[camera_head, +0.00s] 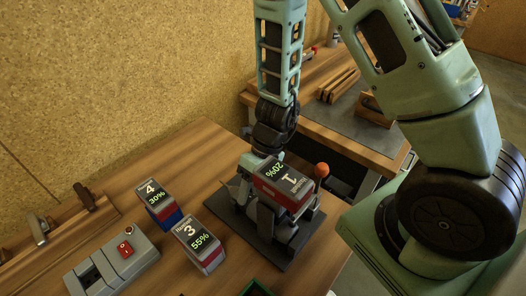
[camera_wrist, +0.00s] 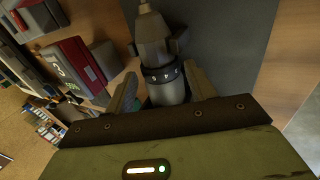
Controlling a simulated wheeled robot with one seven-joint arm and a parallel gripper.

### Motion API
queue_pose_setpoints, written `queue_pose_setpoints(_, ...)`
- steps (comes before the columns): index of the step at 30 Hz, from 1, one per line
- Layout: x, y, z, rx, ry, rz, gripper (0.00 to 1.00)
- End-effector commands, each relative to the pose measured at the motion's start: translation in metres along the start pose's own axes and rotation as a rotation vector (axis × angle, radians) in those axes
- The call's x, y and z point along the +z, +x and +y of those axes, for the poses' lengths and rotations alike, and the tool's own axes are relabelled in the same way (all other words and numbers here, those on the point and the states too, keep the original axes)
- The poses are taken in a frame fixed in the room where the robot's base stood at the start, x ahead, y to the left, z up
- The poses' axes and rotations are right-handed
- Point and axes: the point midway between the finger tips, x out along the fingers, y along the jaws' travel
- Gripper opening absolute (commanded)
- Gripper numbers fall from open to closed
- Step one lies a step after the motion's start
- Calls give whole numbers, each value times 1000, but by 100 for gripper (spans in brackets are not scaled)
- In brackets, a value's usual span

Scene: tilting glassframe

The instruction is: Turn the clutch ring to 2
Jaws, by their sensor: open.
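The clutch ring (camera_wrist: 161,75) is a dark band with small light marks around a grey tool body, in the middle of the wrist view. I cannot read its marks surely. The tool's nose (camera_wrist: 152,28) points to the top of that view. My gripper (camera_wrist: 160,82) is open, with one finger on each side of the tool at about the ring. A gap shows beside the fingers, and contact cannot be told.
The tool stands on a dark base plate (camera_head: 272,246). Blocks marked 4 (camera_head: 156,203) and 3 (camera_head: 199,243) stand to its left. A grey box with a red switch (camera_head: 111,262) lies farther left. An orange knob (camera_head: 322,170) rises at the tool's right.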

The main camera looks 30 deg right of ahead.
Motion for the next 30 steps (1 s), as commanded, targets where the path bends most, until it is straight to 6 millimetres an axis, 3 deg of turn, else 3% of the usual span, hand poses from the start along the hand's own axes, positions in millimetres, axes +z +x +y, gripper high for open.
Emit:
queue_pose_setpoints(1, 1, -15, 1, -2, -1, -5, 55)
queue_pose_setpoints(9, 1, -79, 1, -2, -1, -6, 55)
queue_pose_setpoints(16, 0, -125, 1, -2, 0, -4, 55)
queue_pose_setpoints(21, 1, -145, 0, -1, -1, -2, 55)
queue_pose_setpoints(30, 0, -151, 0, 0, 1, 0, 55)
